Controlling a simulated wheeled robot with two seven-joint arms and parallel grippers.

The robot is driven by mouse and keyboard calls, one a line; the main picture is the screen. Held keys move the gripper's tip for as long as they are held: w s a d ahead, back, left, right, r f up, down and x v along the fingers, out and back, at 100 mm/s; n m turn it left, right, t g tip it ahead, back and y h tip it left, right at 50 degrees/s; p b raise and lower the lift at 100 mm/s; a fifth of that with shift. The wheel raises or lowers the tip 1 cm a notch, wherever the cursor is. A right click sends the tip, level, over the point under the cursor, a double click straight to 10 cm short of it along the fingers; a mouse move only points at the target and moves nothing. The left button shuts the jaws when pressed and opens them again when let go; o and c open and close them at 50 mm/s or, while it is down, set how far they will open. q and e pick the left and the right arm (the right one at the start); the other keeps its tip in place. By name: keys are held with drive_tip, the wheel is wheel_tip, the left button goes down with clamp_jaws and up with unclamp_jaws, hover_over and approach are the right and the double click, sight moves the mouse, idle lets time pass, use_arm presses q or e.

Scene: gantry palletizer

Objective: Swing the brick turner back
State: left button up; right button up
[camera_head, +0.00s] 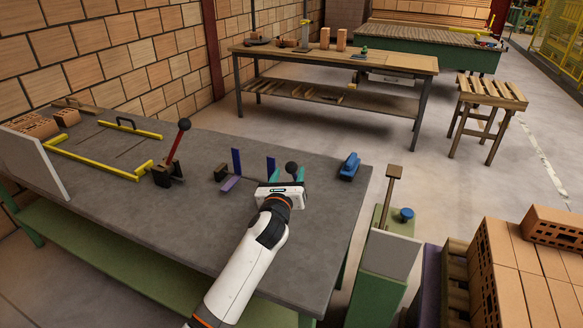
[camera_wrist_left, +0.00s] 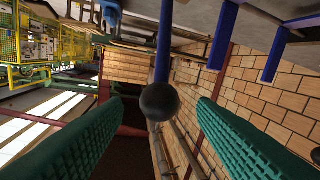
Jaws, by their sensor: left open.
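The brick turner stands on the grey bench (camera_head: 200,235); its upright blue plate (camera_head: 236,161) and low purple plate (camera_head: 231,185) show left of my left gripper (camera_head: 286,170). The black ball knob (camera_head: 291,167) of its lever shows between my fingers. In the left wrist view the knob (camera_wrist_left: 159,101) sits on a blue bar (camera_wrist_left: 163,45), between the two green fingers. My left gripper is open, with visible gaps on both sides of the knob. My gripper body hides the lever's lower part in the head view. My right gripper is not in view.
A red lever (camera_head: 178,148) with a black knob and a yellow frame (camera_head: 95,165) are on the bench to the left. A green post (camera_head: 385,255) and stacked bricks (camera_head: 515,265) stand beyond the bench's right edge.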

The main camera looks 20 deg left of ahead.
sight(290, 171)
use_arm(q)
drive_tip(key=shift+w+a, duration=0.2)
drive_tip(key=shift+w, duration=0.8)
drive_tip(key=shift+w+a, duration=0.15)
drive_tip(key=shift+w, duration=0.8)
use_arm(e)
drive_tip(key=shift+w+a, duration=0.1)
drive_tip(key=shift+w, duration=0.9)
use_arm(q)
clamp_jaws()
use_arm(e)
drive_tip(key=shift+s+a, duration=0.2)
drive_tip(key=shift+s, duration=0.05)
